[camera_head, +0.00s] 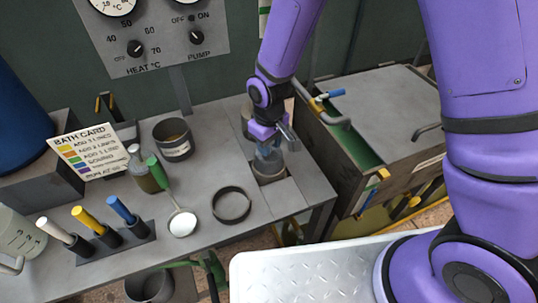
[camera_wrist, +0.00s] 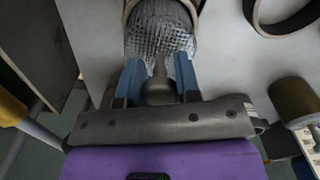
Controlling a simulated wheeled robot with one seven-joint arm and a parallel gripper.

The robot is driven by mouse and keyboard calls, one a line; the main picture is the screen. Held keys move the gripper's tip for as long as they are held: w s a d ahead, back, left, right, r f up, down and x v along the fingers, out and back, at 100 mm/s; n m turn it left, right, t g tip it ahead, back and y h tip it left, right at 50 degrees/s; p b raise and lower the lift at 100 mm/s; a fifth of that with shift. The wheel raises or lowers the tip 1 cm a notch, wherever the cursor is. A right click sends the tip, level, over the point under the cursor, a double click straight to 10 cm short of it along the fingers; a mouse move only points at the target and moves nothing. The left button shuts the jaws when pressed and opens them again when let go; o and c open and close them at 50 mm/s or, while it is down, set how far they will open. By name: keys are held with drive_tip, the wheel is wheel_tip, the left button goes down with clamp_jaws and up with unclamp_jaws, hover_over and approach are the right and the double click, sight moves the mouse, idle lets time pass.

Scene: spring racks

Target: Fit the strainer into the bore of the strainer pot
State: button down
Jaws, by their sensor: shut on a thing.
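My gripper (camera_head: 268,152) is above the right part of the bench, pointing down at a grey round pot (camera_head: 269,172), which I take for the strainer pot. In the wrist view my gripper (camera_wrist: 160,84) has its blue fingers shut on the dark knob of the strainer (camera_wrist: 160,38), a grey mesh basket. The mesh lies at the pot's mouth, with a pale rim (camera_wrist: 200,8) curving beside it. I cannot tell how deep the strainer sits in the bore. In the head view the fingers mostly hide the strainer.
A dark ring (camera_head: 231,220) lies left of the pot. A dark can (camera_head: 174,150), a ladle with a green handle (camera_head: 156,172) and a rack of coloured handles (camera_head: 101,244) stand further left. A grey cabinet (camera_head: 385,115) is close on the right.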

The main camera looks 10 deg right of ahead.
drive_tip(key=shift+f, duration=2.6)
drive_tip(key=c, duration=0.8)
unclamp_jaws()
wheel_tip(320, 180, up, 12)
drive_tip(key=shift+r, duration=0.15)
